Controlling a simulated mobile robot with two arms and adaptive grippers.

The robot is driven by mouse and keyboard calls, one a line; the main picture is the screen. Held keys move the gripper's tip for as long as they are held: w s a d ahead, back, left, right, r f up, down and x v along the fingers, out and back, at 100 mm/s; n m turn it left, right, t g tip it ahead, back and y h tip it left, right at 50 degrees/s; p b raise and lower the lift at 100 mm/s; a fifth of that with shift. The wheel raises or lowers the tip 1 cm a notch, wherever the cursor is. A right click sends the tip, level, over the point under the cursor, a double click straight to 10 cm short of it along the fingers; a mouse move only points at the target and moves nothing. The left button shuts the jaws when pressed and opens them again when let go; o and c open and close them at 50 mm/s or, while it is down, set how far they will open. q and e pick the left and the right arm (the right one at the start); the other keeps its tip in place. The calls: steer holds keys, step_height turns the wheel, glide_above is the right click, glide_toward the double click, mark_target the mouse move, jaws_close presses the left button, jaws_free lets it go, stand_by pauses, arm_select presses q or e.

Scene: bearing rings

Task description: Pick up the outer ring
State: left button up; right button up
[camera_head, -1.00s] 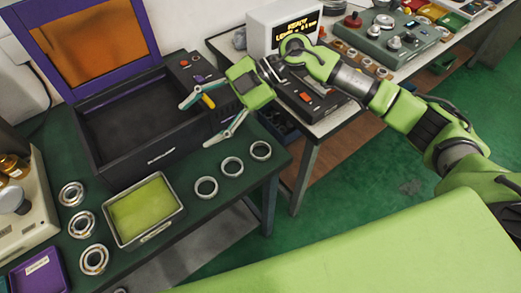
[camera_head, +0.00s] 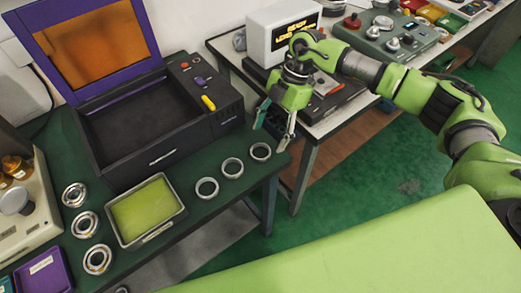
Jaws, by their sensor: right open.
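Three plain silver outer rings lie in a slanting row on the dark green table: a near-left ring (camera_head: 207,188), a middle ring (camera_head: 231,168) and a far-right ring (camera_head: 260,152) by the table's right edge. My right gripper (camera_head: 272,132) points down above the table's right edge, close to the far-right ring. Its fingers are apart and nothing shows between them. The gap in height between fingers and ring is hard to judge. My left gripper is not in view.
A metal tray with a yellow-green pad (camera_head: 178,217) sits left of the rings. Several bearings (camera_head: 86,224) stand left of it. A black box with an open purple lid (camera_head: 105,171) stands behind. A second bench (camera_head: 322,128) lies beyond a gap.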

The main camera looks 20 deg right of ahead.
mark_target(261, 150)
steer(key=p+x, duration=0.1)
steer(key=x, duration=0.3)
steer(key=shift+w+a+f, duration=0.1)
steer(key=shift+w+a, duration=0.05)
steer(key=shift+a, duration=0.05)
steer(key=shift+a+f+p, duration=0.2)
steer(key=shift+f+p, duration=0.1)
steer(key=shift+f, duration=0.25)
steer(key=c, duration=1.2)
